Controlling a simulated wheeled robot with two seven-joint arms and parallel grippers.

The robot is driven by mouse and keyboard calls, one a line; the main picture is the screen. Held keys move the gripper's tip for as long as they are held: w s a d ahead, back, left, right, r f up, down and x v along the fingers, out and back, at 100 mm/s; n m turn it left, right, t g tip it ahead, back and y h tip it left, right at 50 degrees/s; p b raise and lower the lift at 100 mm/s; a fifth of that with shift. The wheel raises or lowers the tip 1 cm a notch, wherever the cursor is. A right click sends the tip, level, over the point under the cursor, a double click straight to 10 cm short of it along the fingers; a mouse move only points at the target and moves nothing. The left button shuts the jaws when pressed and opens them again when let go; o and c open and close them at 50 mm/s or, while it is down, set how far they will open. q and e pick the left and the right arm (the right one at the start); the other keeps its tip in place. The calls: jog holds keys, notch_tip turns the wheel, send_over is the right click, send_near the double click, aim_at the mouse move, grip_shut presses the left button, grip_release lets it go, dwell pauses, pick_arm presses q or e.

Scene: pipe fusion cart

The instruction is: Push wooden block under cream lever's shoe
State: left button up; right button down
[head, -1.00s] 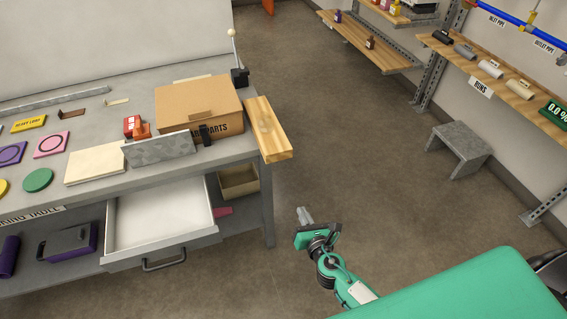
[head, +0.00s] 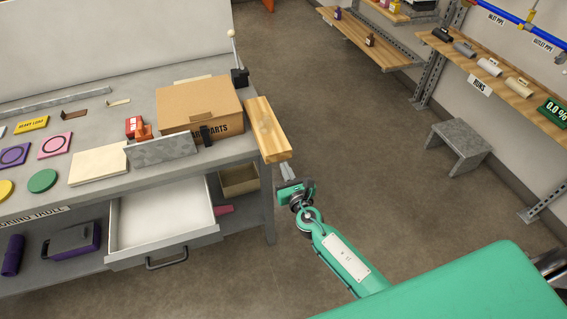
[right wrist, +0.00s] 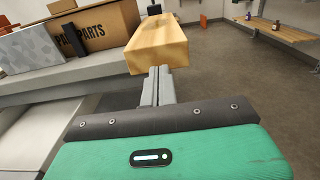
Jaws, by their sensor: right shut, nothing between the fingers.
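The wooden block (head: 266,128) is a long, light-brown piece at the right end of the grey bench, its near end jutting past the edge. It also shows in the right wrist view (right wrist: 158,43). The cream-knobbed lever (head: 232,42) stands upright in a black base (head: 239,77) at the bench's far right corner, beyond the block; I cannot make out its shoe. My right gripper (head: 287,172) is shut and empty just in front of the block's near end. In the right wrist view its fingers (right wrist: 158,85) point at that end; contact is unclear. My left gripper is out of view.
A cardboard parts box (head: 200,108) stands left of the block, with a grey plate (head: 162,150) before it. An open drawer (head: 160,222) juts out below the bench. The floor (head: 370,150) to the right is clear up to a grey stool (head: 458,140).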

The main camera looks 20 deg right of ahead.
aim_at(275, 146)
jog(key=shift+w, duration=1.25)
jog(key=w+b, duration=0.2)
jog(key=w, duration=0.5)
jog(key=shift+w+a+f, duration=0.1)
jog(key=shift+w+a, duration=0.05)
jog(key=shift+w, duration=0.55)
